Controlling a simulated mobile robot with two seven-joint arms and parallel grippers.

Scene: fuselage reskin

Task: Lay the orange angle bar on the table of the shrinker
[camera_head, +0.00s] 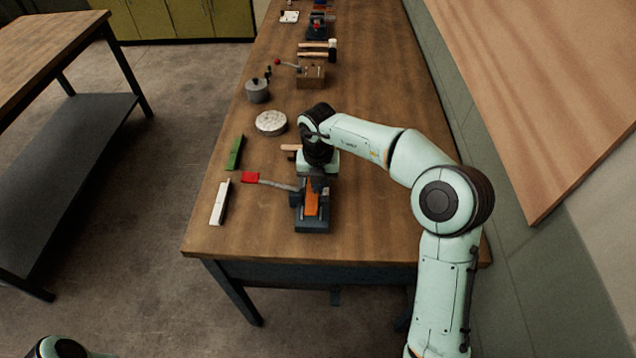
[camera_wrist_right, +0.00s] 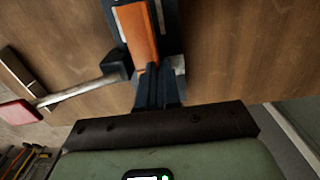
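The shrinker (camera_head: 313,226) is a dark blue-grey bench tool near the front of the wooden table. Its lever ends in a red grip (camera_head: 250,177) pointing left. The orange angle bar (camera_head: 312,197) lies lengthwise over the shrinker's top, and it fills the upper middle of the right wrist view (camera_wrist_right: 137,32). My right gripper (camera_head: 317,182) points down at the bar's far end. In the wrist view its dark fingers (camera_wrist_right: 158,78) are close together at the end of the bar and look shut on it. The exact contact is partly hidden. My left gripper is out of view.
A white bar (camera_head: 220,202), a green bar (camera_head: 235,152) and a pale round disc (camera_head: 271,122) lie left of the shrinker. The tabletop right of my arm is clear.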

